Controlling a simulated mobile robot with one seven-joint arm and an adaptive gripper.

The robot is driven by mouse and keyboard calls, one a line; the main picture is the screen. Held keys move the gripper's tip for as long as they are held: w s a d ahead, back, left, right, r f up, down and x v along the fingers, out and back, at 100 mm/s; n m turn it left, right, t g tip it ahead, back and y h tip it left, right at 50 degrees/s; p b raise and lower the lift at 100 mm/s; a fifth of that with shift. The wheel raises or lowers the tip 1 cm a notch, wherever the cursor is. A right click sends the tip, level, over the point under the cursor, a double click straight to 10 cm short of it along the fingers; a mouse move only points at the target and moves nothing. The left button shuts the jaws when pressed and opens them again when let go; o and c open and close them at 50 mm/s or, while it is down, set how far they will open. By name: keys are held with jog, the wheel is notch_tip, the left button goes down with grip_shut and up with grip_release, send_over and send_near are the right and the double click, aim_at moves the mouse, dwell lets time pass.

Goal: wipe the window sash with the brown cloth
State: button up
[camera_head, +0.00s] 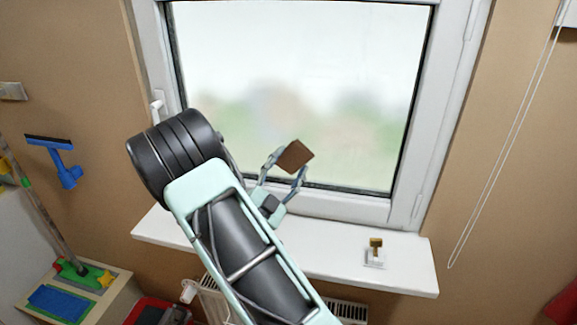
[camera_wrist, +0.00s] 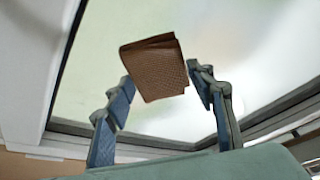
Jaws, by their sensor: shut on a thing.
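The brown cloth (camera_head: 295,155) is a small folded pad. My gripper (camera_head: 288,165) is shut on it, with a finger at either side. In the wrist view the cloth (camera_wrist: 157,68) sits between the blue-padded fingertips of my gripper (camera_wrist: 163,86). The white window sash (camera_head: 345,205) frames a bright, blurred pane. The cloth shows in front of the lower part of the pane, above the bottom rail of the sash. I cannot tell whether it touches the glass. My arm hides part of the sash's lower left.
A white sill (camera_head: 405,260) runs below the window, with a small holder with a brown top (camera_head: 376,250) on its right. A window handle (camera_head: 158,105) is at left. A blue squeegee (camera_head: 60,163) hangs on the left wall. A cord (camera_head: 505,150) hangs at right.

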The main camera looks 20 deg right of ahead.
aim_at(305, 163)
jog(key=shift+w+d, duration=0.2)
jog(key=shift+w, duration=0.1)
jog(key=shift+s+d+r+p, duration=0.1)
jog(key=shift+s+d+p, duration=0.35)
jog(key=shift+d+p, duration=0.25)
jog(key=shift+s+d+p, duration=0.35)
jog(key=shift+s+d, duration=0.3)
jog(key=shift+d, duration=0.3)
jog(key=shift+w, duration=0.1)
jog(key=shift+w+a, duration=0.55)
jog(key=shift+a, duration=0.35)
jog(key=shift+w+a, duration=0.55)
jog(key=shift+a, duration=0.3)
jog(key=shift+s, duration=0.1)
jog(key=shift+s+a, duration=0.55)
jog(key=shift+s, duration=0.25)
jog(key=shift+s+a, duration=0.5)
jog(key=shift+s, duration=0.35)
jog(key=shift+s+a, duration=0.55)
jog(key=shift+s, duration=0.25)
